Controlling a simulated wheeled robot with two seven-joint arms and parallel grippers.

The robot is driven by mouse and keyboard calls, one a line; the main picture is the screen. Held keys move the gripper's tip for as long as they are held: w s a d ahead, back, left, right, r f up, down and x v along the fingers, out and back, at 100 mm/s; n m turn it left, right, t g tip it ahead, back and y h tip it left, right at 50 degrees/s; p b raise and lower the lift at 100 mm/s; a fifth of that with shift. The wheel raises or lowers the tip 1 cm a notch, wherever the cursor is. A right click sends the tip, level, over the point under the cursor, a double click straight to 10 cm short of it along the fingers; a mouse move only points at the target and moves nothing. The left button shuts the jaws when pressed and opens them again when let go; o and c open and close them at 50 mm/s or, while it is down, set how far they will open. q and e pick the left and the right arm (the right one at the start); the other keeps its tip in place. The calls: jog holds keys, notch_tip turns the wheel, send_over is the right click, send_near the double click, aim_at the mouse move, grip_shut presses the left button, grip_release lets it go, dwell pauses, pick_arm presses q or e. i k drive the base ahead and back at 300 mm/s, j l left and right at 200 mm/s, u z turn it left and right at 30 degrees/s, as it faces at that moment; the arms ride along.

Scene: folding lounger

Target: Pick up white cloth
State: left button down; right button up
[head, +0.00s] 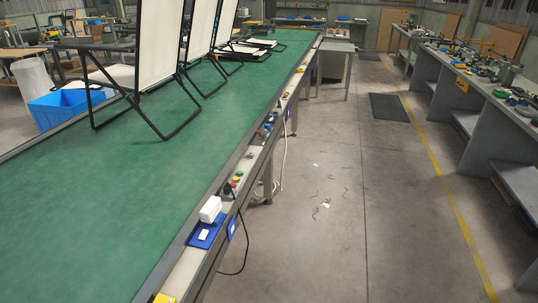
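A small white folded block, possibly the white cloth (210,208), sits at the back of a small blue tray (195,241) on the right edge ledge of the green work table. A smaller flat white piece (204,235) lies in front of it on the same tray. I cannot tell for certain which is cloth. White fabric panels (160,40) stretch upright on black folding lounger frames (158,125) standing on the table. Neither of my grippers shows in the head view.
The green table (100,210) is bare in its near part. Its ledge carries buttons and a black cable (247,245). A blue bin (62,108) stands at the left. The floor aisle (330,245) on the right is mostly clear, with small scraps; workbenches (480,90) line its far side.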

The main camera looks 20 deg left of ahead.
aim_at(213, 206)
jog(key=i+l, duration=0.1)
jog(key=i, duration=0.25)
jog(key=i+l, duration=0.1)
jog(key=i, duration=0.2)
jog(key=i+u, duration=0.2)
jog(key=u, duration=0.15)
jog(key=i+l+u, duration=0.15)
jog(key=u, duration=0.2)
jog(key=i+l+u, duration=0.2)
jog(key=u, duration=0.5)
